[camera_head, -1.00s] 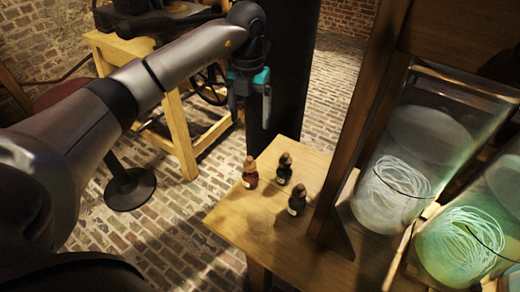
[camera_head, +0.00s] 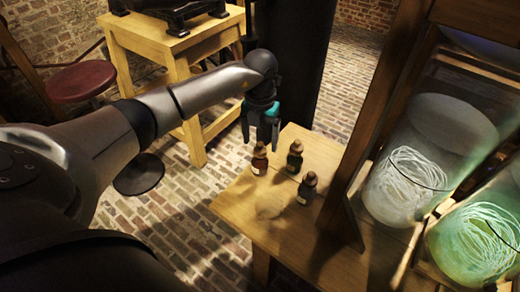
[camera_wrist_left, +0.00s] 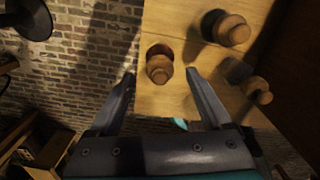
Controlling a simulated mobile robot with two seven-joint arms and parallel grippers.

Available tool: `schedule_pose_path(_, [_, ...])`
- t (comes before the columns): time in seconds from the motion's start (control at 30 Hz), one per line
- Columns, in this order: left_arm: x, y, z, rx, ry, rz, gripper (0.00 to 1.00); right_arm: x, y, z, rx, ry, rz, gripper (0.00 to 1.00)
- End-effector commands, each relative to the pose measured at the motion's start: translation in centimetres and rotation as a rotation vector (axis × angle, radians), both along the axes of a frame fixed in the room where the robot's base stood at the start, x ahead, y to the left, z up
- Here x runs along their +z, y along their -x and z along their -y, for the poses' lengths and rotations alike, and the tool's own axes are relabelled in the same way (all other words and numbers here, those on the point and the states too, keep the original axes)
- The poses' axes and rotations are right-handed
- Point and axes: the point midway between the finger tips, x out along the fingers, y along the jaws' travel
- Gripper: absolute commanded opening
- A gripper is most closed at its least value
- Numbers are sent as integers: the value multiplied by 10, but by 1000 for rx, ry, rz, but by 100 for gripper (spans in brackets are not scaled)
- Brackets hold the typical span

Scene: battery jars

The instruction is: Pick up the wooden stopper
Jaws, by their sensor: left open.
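Three small bottles stand on the wooden table: a reddish-brown one (camera_head: 259,165) at the left, a dark one (camera_head: 294,163) behind and a dark one (camera_head: 307,193) nearer the front. Each has a brown wooden stopper. My left gripper (camera_head: 259,138) is open, pointing down just above the reddish-brown bottle. In the left wrist view, that bottle's rounded wooden stopper (camera_wrist_left: 159,70) lies between the lines of the open fingers (camera_wrist_left: 160,77), apart from both. The stoppers of the other two bottles (camera_wrist_left: 232,30) (camera_wrist_left: 257,90) lie to the right. My right gripper is not in view.
The table's bare front (camera_head: 270,230) is free. A wooden frame post (camera_head: 350,150) and large glass jars (camera_head: 410,170) holding pale coils stand at the right. A dark column (camera_head: 290,60) rises behind. A red stool (camera_head: 80,80) and wooden stand are at the left.

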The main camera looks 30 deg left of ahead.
Motion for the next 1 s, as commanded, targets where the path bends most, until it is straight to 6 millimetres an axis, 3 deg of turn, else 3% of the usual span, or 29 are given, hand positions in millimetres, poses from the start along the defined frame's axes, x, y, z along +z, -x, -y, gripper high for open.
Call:
schedule_pose_path(0.13, [-21,0,0,1,1,-1,83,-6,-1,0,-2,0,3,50])
schedule_pose_path(0.37, [-22,0,0,1,1,1,83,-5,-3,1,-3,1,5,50])
schedule_pose_path(1.0, [-21,0,0,0,0,0,11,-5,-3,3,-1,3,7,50])
